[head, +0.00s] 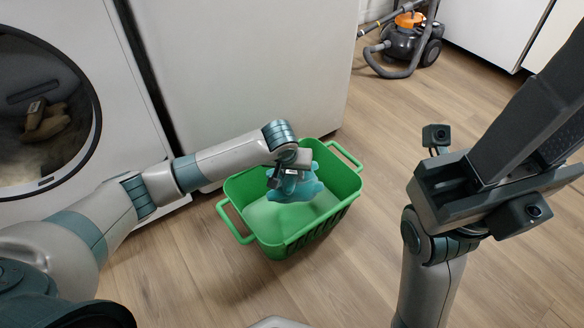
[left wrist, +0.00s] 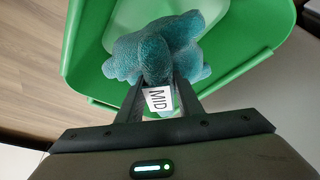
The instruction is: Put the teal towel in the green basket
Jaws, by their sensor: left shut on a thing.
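The teal towel (head: 300,190) is a bunched, knitted-looking cloth. My left gripper (head: 287,176) is shut on it and holds it over the open green basket (head: 320,231), within the rim as seen from the head. Whether the towel touches the basket floor cannot be told. My right gripper (head: 535,115) is raised at the right, away from the basket; its fingertips run out of the frame.
The basket stands on the wood floor (head: 190,275), near a white cabinet or appliance (head: 245,70). A front-loading machine (head: 125,100) with a round door stands at the left. A black and orange vacuum cleaner (head: 405,42) stands at the back. The floor right of the basket is clear.

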